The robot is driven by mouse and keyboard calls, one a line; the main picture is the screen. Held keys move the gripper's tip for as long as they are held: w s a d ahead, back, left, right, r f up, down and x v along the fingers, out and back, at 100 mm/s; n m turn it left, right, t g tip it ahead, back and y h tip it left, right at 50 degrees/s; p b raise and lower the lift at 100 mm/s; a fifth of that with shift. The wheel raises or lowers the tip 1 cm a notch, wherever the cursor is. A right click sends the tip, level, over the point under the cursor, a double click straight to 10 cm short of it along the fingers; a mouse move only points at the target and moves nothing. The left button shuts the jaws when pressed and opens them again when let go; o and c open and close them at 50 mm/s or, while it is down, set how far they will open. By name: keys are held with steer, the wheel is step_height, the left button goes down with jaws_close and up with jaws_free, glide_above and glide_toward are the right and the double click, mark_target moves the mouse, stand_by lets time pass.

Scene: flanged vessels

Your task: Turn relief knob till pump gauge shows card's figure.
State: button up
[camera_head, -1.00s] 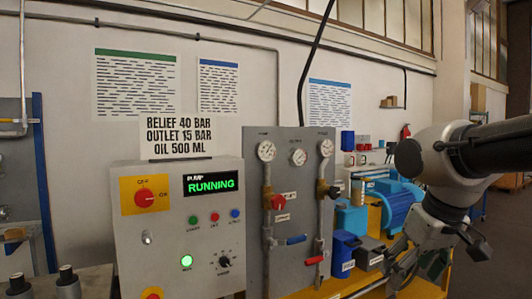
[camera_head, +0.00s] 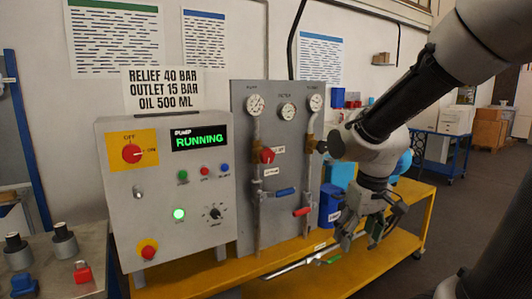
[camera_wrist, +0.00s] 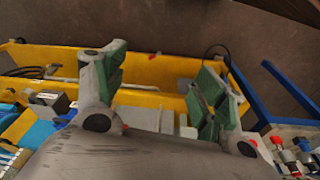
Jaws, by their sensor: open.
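The white card (camera_head: 160,88) stands on the control box and reads RELIEF 40 BAR, OUTLET 15 BAR, OIL 500 ML. The pump gauge (camera_head: 255,104) is the leftmost of three dials on the grey panel; its needle reading is too small to tell. A red knob (camera_head: 267,155), which looks like the relief knob, sits on the left pipe below that gauge, beside a small unreadable tag. My gripper (camera_head: 363,235) is open and empty, low and to the right of the panel, well apart from the knob. In the wrist view its green-padded fingers (camera_wrist: 160,78) are spread.
The control box (camera_head: 170,200) shows RUNNING and has a red switch. A blue container (camera_head: 331,205) stands right of the panel. The yellow bench (camera_head: 390,262) has some clear surface at the front right.

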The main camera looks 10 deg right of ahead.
steer(key=w+a+f+t, duration=0.3)
steer(key=w+f, duration=0.3)
steer(key=w, duration=0.5)
steer(key=n+t+y, duration=0.2)
steer(key=t+y, duration=0.4)
steer(key=t, duration=0.6)
glide_toward(269, 158)
steer(key=x, duration=1.1)
steer(key=shift+w, duration=0.15)
steer(key=c, duration=1)
